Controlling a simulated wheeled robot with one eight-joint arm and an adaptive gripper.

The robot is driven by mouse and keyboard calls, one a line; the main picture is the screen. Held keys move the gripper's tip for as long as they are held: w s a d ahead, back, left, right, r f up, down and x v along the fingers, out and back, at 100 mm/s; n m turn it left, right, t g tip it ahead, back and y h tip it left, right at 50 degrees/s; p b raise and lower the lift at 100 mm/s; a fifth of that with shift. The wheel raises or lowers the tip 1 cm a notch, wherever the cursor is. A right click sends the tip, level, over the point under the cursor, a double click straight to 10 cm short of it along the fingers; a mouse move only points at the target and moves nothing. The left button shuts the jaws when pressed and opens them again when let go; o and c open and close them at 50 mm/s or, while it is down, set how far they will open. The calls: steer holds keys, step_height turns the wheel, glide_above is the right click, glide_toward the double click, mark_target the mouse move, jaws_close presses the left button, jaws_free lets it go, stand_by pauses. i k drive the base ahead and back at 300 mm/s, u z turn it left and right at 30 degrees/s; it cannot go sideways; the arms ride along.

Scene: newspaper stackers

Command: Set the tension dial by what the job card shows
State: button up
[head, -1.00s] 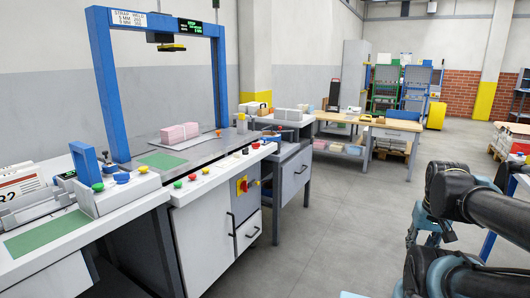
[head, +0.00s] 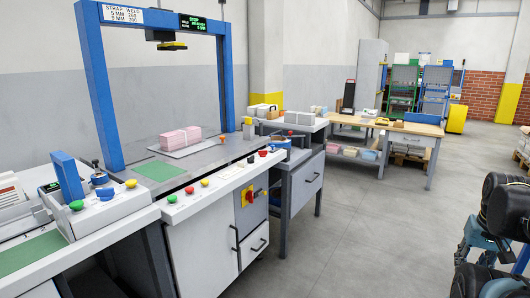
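The strapping bench with a blue arch (head: 96,85) stands at left centre. A white card (head: 122,14) on the arch reads "STRAP WELD" with rows for 5 MM and 9 MM, apparently 260 and 300. A small display (head: 192,23) beside it has green text too small to read surely. A yellow-and-red rotary switch (head: 249,197) is on the bench front. I cannot make out which control is the tension dial, nor its setting. No job card can be identified for certain.
A pink stack (head: 180,138) lies on the bench. Coloured buttons (head: 204,183) line its front edge. A console (head: 100,203) with buttons and a small screen stands at left. A wooden table (head: 415,128) is further back. The grey floor (head: 345,235) at centre right is clear.

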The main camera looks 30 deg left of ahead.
mark_target(250, 160)
steer(key=u, duration=0.35)
steer(key=i, duration=1.05)
steer(key=u, duration=0.75)
steer(key=i, duration=0.3)
steer(key=u, duration=0.1)
